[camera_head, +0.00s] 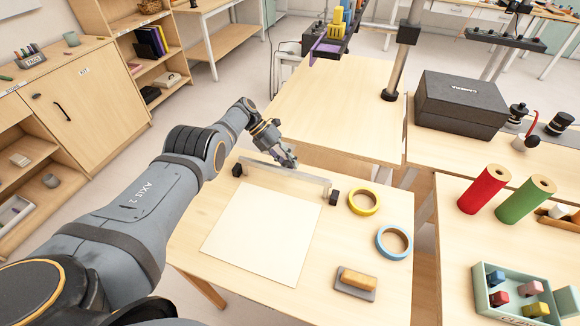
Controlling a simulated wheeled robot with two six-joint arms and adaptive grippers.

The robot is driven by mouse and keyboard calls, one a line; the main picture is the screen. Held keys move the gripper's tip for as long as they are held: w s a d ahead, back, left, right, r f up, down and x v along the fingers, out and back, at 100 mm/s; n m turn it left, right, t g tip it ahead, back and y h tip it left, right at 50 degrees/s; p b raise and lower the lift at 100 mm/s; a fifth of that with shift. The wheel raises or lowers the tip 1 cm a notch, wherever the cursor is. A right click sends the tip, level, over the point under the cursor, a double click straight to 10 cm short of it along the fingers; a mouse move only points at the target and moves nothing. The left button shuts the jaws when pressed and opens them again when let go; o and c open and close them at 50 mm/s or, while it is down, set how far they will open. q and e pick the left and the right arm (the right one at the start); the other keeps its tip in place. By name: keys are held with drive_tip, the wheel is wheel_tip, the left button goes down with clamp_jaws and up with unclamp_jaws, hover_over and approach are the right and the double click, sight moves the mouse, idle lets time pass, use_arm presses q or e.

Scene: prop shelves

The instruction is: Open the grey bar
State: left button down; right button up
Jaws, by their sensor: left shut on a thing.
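The grey bar (308,177) runs across the back edge of a pale square sheet (262,233) on the near table. It has a black block at each end, the left one (238,170) and the right one (334,197). My left gripper (289,162) reaches in from the left and is shut on the bar near its middle. The fingers hide a small part of the bar. I cannot tell how far the bar is raised. My right gripper is not in view.
A yellow tape roll (364,202), a blue tape roll (394,242) and a wooden-topped block (357,281) lie right of the sheet. Red (484,189) and green (525,200) rolls stand on the right table. A black case (462,104) sits behind. The table behind the bar is mostly clear.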

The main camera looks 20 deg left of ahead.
use_arm(q)
drive_tip(key=shift+w+a+r, duration=0.15)
drive_tip(key=shift+a+r, duration=0.1)
drive_tip(key=c, duration=1.5)
unclamp_jaws()
drive_tip(key=o, duration=0.4)
drive_tip(key=shift+s+a, duration=0.15)
drive_tip(key=shift+s, duration=0.1)
drive_tip(key=shift+f, duration=0.1)
drive_tip(key=shift+d, duration=0.2)
